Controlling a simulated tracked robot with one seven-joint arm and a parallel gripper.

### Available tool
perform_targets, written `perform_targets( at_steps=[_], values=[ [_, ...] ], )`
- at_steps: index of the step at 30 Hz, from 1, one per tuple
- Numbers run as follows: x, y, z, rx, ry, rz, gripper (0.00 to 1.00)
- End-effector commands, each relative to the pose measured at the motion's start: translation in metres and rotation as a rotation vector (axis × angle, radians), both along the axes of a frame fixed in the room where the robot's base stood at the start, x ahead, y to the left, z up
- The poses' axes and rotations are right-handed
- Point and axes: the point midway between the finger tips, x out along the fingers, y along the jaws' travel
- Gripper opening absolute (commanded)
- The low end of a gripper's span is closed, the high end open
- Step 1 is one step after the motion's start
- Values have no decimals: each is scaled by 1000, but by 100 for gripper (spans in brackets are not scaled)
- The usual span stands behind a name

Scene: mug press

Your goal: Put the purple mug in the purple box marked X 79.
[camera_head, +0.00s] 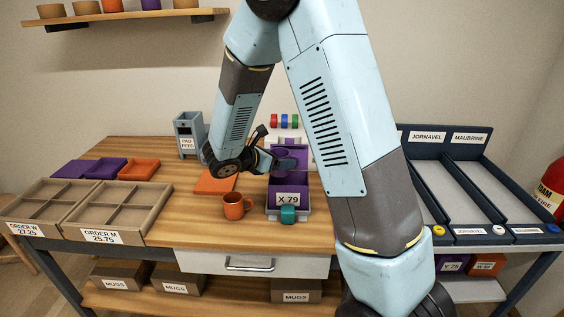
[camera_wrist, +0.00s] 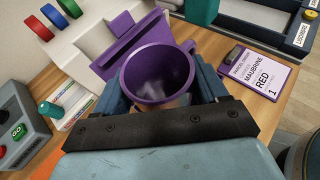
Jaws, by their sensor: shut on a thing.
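The purple mug (camera_wrist: 158,72) is between the two blue fingers of my gripper (camera_wrist: 160,92) in the wrist view, its open mouth facing the camera. My gripper (camera_head: 284,163) is shut on it. In the head view my gripper is over the purple box (camera_head: 288,184), whose front carries the label X 79 (camera_head: 288,199). There the mug is hard to tell from the purple of the box. In the wrist view a purple flap or wall (camera_wrist: 122,45) shows just beyond the mug. I cannot tell whether the mug touches the box or how deep it is.
An orange mug (camera_head: 236,205) stands left of the box, near an orange pad (camera_head: 214,182). A teal knob (camera_head: 288,214) is in front of the box. Order trays (camera_head: 110,211) are at the left. A parcel order card (camera_wrist: 260,73) lies on the table in the wrist view.

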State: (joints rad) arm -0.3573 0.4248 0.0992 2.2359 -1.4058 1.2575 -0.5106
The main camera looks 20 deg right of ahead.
Motion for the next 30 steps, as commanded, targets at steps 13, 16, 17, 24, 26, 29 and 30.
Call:
perform_targets(
  at_steps=[13,16,17,24,26,29,30],
  values=[
    [0,0,-11,0,0,0,35],
    [0,0,-14,0,0,0,35],
    [0,0,-14,0,-1,0,35],
    [0,-1,-20,0,0,-1,35],
    [0,-1,-21,0,0,-1,35],
    [0,-1,-21,0,0,-1,74],
    [0,-1,-21,0,0,-1,78]
  ],
)
